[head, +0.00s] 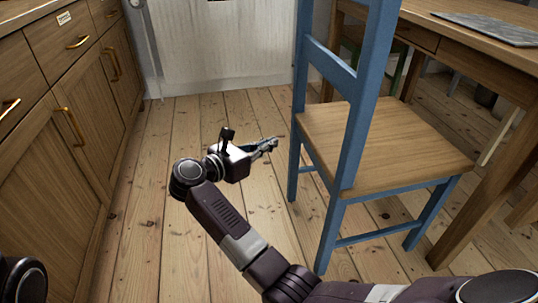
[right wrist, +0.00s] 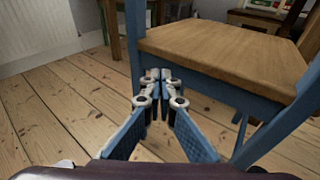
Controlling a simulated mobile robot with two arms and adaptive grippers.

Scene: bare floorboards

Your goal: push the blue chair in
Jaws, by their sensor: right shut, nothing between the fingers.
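The blue chair (head: 352,120) has a blue frame and a brown wooden seat. It stands upright on the floorboards, its seat toward the wooden table (head: 470,40) at the right. In the right wrist view the chair seat (right wrist: 225,52) fills the upper right, with blue rails and legs below it. My left gripper is out of view.
Wooden cabinets (head: 75,120) with brass handles line the left side. A pale wall (head: 225,50) closes the back. A green chair (head: 395,65) stands beyond the table. A grey slab (head: 490,27) lies on the tabletop. The floor (head: 150,200) between cabinets and chair is clear.

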